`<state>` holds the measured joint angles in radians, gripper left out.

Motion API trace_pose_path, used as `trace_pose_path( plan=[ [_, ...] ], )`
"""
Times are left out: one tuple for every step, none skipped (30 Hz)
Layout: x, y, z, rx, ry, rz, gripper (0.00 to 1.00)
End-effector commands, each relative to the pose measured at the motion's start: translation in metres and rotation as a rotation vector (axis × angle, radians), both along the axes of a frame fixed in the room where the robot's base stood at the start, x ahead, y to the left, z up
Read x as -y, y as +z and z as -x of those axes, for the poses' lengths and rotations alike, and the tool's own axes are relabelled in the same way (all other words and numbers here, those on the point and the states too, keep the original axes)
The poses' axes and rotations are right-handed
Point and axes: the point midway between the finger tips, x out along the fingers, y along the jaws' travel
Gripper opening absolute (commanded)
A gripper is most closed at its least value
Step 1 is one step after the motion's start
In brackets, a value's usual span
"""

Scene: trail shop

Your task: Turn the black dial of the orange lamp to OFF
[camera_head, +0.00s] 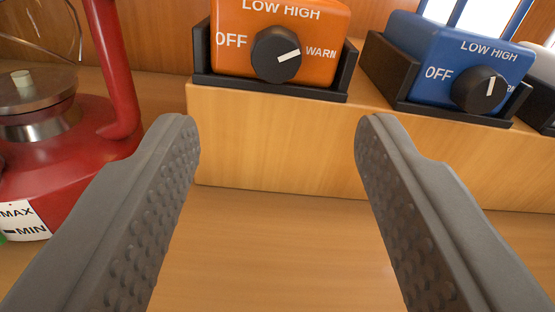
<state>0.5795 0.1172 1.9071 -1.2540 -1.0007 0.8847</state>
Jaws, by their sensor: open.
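The orange lamp (231,60) stands in a black holder on a raised wooden step, at the top middle of the view; its upper part is cut off. Its black dial (264,62) is on the front face, with OFF to its left, LOW and HIGH above and WARM to its right. The dial's white mark points right and slightly up, towards WARM. My gripper (278,135) is open and empty. Its two grey fingers are spread wide, below and in front of the orange lamp, and do not appear to touch anything.
A blue lamp (425,50) with its own black dial (478,92) stands in a holder to the right. A white lamp (545,68) is partly visible beyond it. A red lantern (60,145) stands close on the left. The wooden surface (275,235) between the fingers is clear.

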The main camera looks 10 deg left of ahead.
Motion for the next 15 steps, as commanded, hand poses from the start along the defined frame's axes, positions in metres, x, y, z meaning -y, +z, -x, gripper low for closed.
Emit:
trace_pose_path(
  plan=[
    [0.004, 0.001, 0.011, 0.002, -0.002, 0.001, 0.50],
    [0.006, 0.001, 0.016, 0.002, -0.002, 0.001, 0.50],
    [0.010, 0.001, 0.024, 0.000, -0.003, 0.000, 0.50],
    [0.011, 0.000, 0.029, 0.000, -0.003, 0.000, 0.50],
    [0.013, 0.000, 0.035, 0.001, -0.002, 0.000, 0.50],
    [0.016, 0.001, 0.042, 0.002, -0.003, 0.000, 0.50],
    [0.018, 0.001, 0.047, 0.001, -0.003, 0.002, 0.50],
    [0.019, 0.000, 0.052, 0.001, -0.002, 0.001, 0.50],
    [0.021, 0.000, 0.058, 0.001, -0.002, 0.001, 0.50],
    [0.023, 0.000, 0.062, 0.001, -0.002, 0.001, 0.50],
    [0.025, 0.000, 0.066, 0.002, -0.002, 0.001, 0.50],
    [0.026, 0.001, 0.070, 0.002, -0.002, 0.001, 0.50],
    [0.027, 0.001, 0.074, 0.002, -0.002, 0.001, 0.50],
    [0.028, 0.001, 0.076, 0.001, -0.001, 0.001, 0.50],
    [0.029, 0.000, 0.080, 0.001, -0.001, 0.001, 0.50]
  ],
)
